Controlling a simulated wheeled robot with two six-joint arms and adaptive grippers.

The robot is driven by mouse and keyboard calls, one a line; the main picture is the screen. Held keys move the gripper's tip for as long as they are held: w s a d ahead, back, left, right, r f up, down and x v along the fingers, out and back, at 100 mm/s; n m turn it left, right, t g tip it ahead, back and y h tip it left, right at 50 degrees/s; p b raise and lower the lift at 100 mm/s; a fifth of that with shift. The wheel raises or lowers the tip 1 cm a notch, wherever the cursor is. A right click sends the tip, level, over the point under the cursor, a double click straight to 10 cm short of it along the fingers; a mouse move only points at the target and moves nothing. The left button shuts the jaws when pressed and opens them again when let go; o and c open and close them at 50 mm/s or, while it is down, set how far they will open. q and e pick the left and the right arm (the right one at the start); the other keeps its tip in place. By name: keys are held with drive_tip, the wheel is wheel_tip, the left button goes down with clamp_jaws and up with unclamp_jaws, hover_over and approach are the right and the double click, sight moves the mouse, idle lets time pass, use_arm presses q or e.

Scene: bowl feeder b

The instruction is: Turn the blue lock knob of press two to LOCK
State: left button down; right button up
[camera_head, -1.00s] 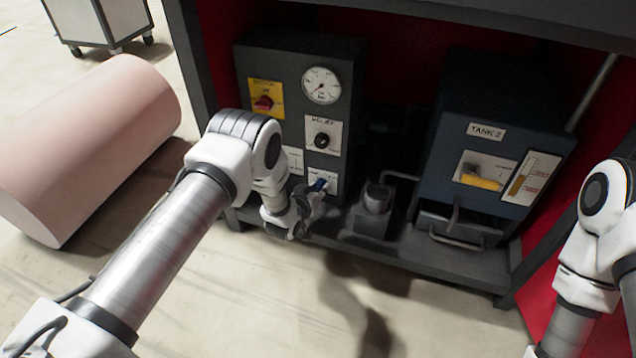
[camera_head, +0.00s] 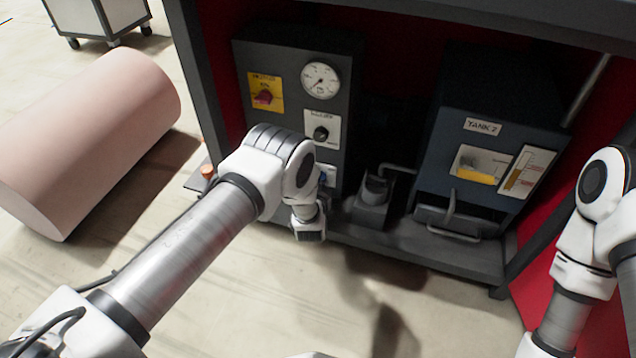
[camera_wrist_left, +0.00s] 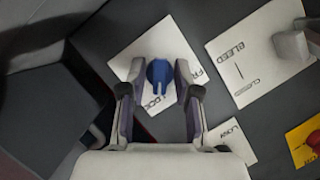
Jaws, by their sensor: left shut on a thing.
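The blue lock knob (camera_wrist_left: 159,74) sits on a white label plate (camera_wrist_left: 130,62) in the left wrist view, its narrow end pointing down in the picture. Letters on the plate are partly covered, and I cannot read its setting for certain. My left gripper (camera_wrist_left: 160,70) is shut on the knob, one finger on each side. In the head view a bit of blue (camera_head: 323,180) shows at the foot of the dark control panel (camera_head: 292,55), beside my left wrist, which hides most of that plate. My right gripper is out of view; only its arm shows at the right.
Above on the panel are a red switch on a yellow plate (camera_head: 265,96), a gauge (camera_head: 321,80) and a black knob (camera_head: 320,133). The TANK 2 box (camera_head: 450,140) stands right. In the left wrist view a BLEED plate (camera_wrist_left: 250,62) lies close by. A pink roll (camera_head: 90,140) lies left.

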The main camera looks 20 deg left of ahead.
use_arm(q)
drive_tip(key=shift+m+y, duration=0.3)
drive_tip(key=shift+m, duration=0.2)
drive_tip(key=c, duration=1.2)
unclamp_jaws()
drive_tip(key=shift+o, duration=0.2)
drive_tip(key=v, duration=1.2)
drive_tip(key=shift+f, duration=0.25)
drive_tip(key=shift+d, duration=0.1)
